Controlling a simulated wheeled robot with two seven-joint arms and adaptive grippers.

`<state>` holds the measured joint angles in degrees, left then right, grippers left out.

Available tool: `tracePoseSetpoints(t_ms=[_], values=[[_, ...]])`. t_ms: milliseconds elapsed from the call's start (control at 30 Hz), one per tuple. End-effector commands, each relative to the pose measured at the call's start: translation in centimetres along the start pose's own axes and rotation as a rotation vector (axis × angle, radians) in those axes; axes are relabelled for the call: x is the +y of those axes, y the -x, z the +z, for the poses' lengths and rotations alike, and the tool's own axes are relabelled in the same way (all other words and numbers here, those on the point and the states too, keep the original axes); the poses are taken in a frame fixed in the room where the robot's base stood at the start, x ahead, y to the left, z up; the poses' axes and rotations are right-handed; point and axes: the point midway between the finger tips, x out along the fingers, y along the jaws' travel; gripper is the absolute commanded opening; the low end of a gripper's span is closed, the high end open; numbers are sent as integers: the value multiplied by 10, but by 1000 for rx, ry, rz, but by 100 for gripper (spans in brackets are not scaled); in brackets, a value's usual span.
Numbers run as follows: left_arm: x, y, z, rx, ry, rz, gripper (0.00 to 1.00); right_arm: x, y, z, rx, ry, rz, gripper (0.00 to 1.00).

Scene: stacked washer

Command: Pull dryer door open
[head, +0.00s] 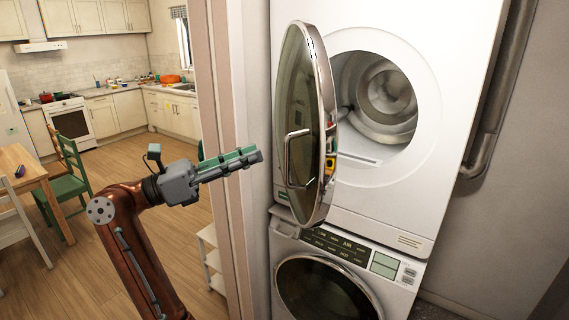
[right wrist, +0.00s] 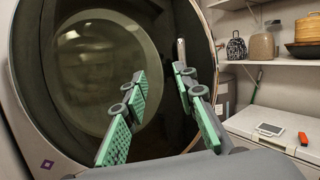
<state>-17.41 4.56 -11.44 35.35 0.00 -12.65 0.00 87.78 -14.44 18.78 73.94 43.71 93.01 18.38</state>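The dryer door (head: 304,110) stands well open in the head view, swung out to the left of the round drum opening (head: 380,95). It has a silver rim, dark glass and a silver handle (head: 289,160) on its outer face. My right gripper (head: 252,157) is just left of the door at about handle height, apparently apart from it. In the right wrist view the two green-padded fingers (right wrist: 158,76) are spread with nothing between them, facing the door glass (right wrist: 100,70). A silver upright bar, seemingly the handle (right wrist: 181,50), shows beyond the right fingertip. My left gripper is out of view.
The dryer (head: 440,170) is stacked on a washer (head: 320,285) with a control panel. A door frame (head: 228,210) stands close behind my right arm. A wall pipe (head: 490,120) runs at the right. A kitchen with a green chair (head: 68,188) lies at the left.

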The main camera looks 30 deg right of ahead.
Motion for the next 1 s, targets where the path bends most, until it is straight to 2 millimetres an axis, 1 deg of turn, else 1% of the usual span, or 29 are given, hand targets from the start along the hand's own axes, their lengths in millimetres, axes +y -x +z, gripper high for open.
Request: tracePoseSetpoints(t_ms=[33,100,233,367,600,700,833,1000], values=[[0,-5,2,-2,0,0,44,-13,-1,0,75,-49,16,26],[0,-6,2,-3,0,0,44,-26,-1,1,151,-95,32,26],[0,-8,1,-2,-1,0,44,-37,-2,0,225,-136,47,26],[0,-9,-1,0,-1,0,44,-38,-13,-4,240,-143,49,26],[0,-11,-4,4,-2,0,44,-36,-51,-12,236,-143,46,26],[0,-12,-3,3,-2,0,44,-35,-63,-15,235,-142,47,26],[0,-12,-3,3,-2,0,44,-34,-73,-16,233,-142,48,26],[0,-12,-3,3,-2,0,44,-34,-77,-17,233,-141,49,26]])
